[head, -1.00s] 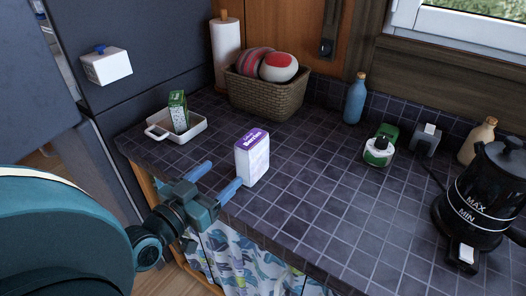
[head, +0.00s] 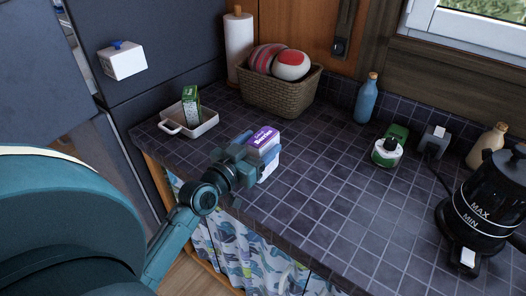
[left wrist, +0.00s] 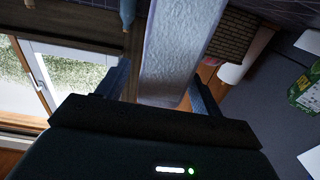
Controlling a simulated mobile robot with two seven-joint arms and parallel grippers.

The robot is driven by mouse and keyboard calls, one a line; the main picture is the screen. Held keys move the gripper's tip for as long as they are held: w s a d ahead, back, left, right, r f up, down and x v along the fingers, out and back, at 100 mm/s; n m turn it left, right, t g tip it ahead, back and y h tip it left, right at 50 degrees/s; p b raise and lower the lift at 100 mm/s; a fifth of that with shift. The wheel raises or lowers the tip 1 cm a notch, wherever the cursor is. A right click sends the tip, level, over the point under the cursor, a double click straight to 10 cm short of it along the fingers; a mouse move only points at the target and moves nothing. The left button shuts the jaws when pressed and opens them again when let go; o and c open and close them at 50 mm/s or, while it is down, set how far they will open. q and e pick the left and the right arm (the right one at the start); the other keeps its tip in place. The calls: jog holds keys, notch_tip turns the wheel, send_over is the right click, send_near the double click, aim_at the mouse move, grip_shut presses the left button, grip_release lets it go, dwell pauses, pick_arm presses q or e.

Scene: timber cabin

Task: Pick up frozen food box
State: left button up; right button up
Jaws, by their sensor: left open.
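The frozen food box (head: 264,139), white with a purple top and the word Berries, stands upright near the counter's front left edge. My left gripper (head: 259,158) is at the box, with its open fingers on either side of it. The gripper hides much of the box's lower part in the head view. In the left wrist view, the pale box (left wrist: 178,45) runs between the two fingers (left wrist: 158,88), with visible gaps on both sides. My right gripper is not in view.
A white tray (head: 206,127) with a green carton (head: 191,102) stands left of the box. A wicker basket (head: 280,94), paper roll (head: 238,48) and blue bottle (head: 366,100) stand behind. A black kettle (head: 482,205) is at right.

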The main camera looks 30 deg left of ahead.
pick_arm(q)
jog(key=shift+w, duration=1.05)
jog(key=c, duration=1.3)
